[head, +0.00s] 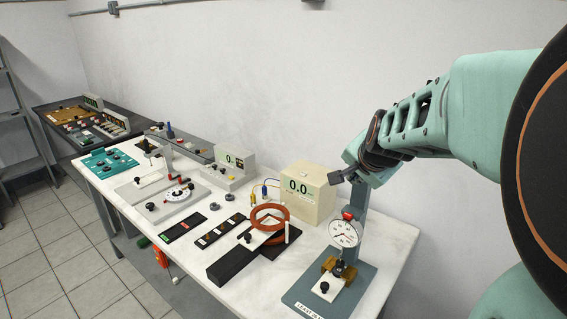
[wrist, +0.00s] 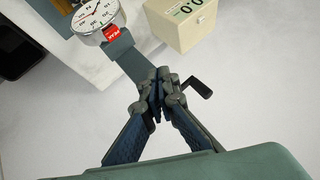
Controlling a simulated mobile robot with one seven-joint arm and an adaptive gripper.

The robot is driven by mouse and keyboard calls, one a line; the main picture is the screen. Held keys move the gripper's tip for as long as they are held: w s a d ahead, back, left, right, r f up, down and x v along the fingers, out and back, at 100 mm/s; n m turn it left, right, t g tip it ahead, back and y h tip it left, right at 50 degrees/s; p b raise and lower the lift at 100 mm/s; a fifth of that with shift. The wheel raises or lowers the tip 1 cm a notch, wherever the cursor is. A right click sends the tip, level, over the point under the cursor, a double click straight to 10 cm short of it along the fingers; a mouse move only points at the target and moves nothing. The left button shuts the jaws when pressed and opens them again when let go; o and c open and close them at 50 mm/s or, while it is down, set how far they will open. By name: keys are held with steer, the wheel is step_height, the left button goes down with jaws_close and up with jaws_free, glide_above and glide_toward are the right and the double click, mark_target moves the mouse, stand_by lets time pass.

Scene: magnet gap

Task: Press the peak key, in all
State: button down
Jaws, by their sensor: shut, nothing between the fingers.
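The peak key is a small red key with pale lettering (wrist: 112,33) at the rim of the round dial gauge (wrist: 95,18) in the wrist view. In the head view the red key (head: 348,215) sits at the top of the white-faced dial (head: 344,235), on the grey column of the test stand. I cannot tell how far in the key is. My gripper (wrist: 158,92) is shut and empty, above the column's top end and apart from the key, which lies up and left of the fingertips in the wrist view. In the head view the fingertips are not clear.
A dark crank handle (wrist: 198,88) juts out beside the column top, close to my fingers. The cream display box (head: 305,191) reads 0.0. A red-brown coil ring (head: 270,207) stands left of the stand. Several instruments cover the white table; bare white tabletop shows at its right edge.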

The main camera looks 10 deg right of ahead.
mark_target(347, 212)
step_height(347, 212, down, 8)
steer(key=b, duration=0.6)
steer(key=shift+f, duration=0.2)
stand_by(1.0)
steer(key=shift+f+b, duration=0.3)
steer(key=shift+b, duration=0.25)
steer(key=shift+f+b, duration=0.4)
steer(key=shift+f, duration=0.1)
stand_by(0.5)
steer(key=shift+r, duration=0.15)
steer(key=shift+r+p, duration=0.75)
steer(key=shift+r, duration=0.1)
step_height(347, 212, up, 5)
steer(key=p, duration=0.4)
